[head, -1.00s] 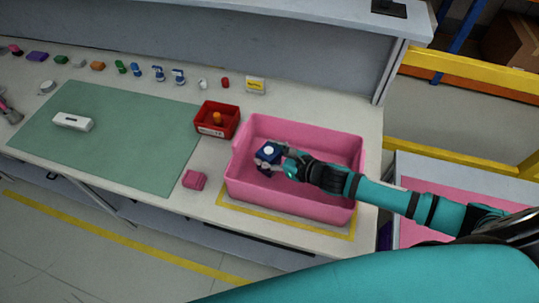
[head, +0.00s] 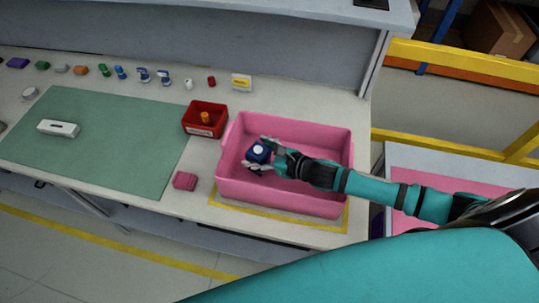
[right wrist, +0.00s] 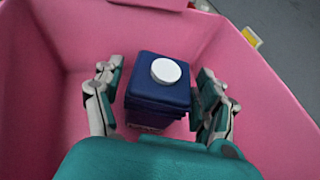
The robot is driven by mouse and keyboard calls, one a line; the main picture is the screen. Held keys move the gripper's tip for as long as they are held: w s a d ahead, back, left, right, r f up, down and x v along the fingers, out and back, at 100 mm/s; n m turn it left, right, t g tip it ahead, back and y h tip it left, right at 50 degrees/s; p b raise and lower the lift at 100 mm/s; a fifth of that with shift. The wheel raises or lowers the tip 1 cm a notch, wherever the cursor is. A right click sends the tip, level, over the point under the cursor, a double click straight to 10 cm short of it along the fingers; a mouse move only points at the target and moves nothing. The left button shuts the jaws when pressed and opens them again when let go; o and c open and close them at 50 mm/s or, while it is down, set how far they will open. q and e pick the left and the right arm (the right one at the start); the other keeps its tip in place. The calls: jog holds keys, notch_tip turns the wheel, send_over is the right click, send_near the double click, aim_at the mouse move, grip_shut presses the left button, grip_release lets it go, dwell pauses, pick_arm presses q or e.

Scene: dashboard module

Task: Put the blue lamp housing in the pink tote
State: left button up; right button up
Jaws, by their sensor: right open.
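The blue lamp housing (head: 258,151), a dark blue block with a round white cap, is inside the pink tote (head: 229,186), toward its left side. In the right wrist view the housing (right wrist: 157,92) stands between the fingers with its cap up, and the pink tote walls (right wrist: 50,60) surround it. My right gripper (head: 262,155) reaches into the tote from the right. In the right wrist view the gripper (right wrist: 160,100) is open, with a clear gap on the housing's left and a finger close on its right. The housing's underside is hidden. My left gripper is not in view.
A red bin (head: 205,119) with an orange part stands left of the tote. A pink block (head: 185,181) lies in front of that bin. A green mat (head: 100,145) bears a white part (head: 58,128). Several small parts line the back of the table.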

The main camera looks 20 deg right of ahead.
jog(key=b+v, duration=0.2)
jog(key=v, duration=1)
